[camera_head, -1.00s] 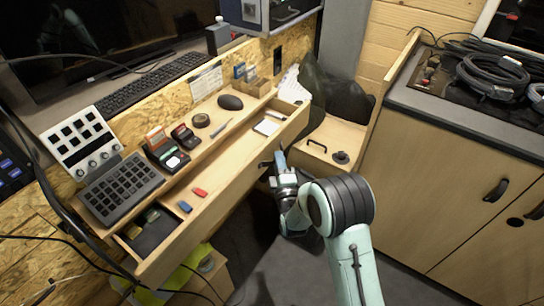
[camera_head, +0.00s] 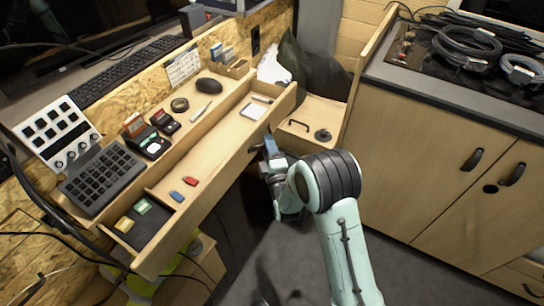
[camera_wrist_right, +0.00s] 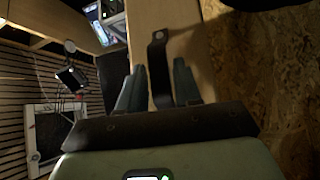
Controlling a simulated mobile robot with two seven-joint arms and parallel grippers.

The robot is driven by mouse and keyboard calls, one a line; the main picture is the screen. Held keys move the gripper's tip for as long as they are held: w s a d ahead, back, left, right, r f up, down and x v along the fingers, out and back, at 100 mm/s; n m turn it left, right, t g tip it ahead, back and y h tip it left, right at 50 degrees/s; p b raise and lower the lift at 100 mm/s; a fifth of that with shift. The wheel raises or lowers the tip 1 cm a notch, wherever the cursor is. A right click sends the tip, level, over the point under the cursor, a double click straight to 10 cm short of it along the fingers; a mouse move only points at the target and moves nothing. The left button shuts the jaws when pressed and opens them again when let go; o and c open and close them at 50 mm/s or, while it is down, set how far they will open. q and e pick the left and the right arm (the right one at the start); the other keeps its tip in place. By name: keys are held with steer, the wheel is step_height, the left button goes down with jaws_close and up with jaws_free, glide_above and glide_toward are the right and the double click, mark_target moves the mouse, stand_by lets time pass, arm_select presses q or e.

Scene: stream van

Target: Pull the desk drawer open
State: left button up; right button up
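The desk drawer (camera_head: 213,172) is pulled out from under the desk top, and its inside shows in the head view. A notepad (camera_head: 253,111), a red stick (camera_head: 190,181) and a blue stick (camera_head: 176,196) lie in it. My right gripper (camera_head: 268,146) is at the drawer front's right part. In the right wrist view its two fingers (camera_wrist_right: 160,88) stand close on either side of the dark drawer handle (camera_wrist_right: 158,55) and appear shut on it. Finger contact is partly hidden in the head view. My left gripper is not in view.
A keypad (camera_head: 101,178), a mixer panel (camera_head: 57,134) and a mouse (camera_head: 208,85) are on the desk. A wooden cabinet (camera_head: 430,160) stands to the right with cables (camera_head: 466,47) on top. Dark floor (camera_head: 235,235) lies open before the drawer.

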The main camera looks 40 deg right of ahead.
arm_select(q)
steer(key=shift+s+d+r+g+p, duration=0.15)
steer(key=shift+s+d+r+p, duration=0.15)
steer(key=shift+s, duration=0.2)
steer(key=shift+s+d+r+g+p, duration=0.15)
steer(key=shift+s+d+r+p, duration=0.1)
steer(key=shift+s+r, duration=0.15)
arm_select(e)
steer(key=v, duration=1.3)
steer(key=shift+r, duration=0.1)
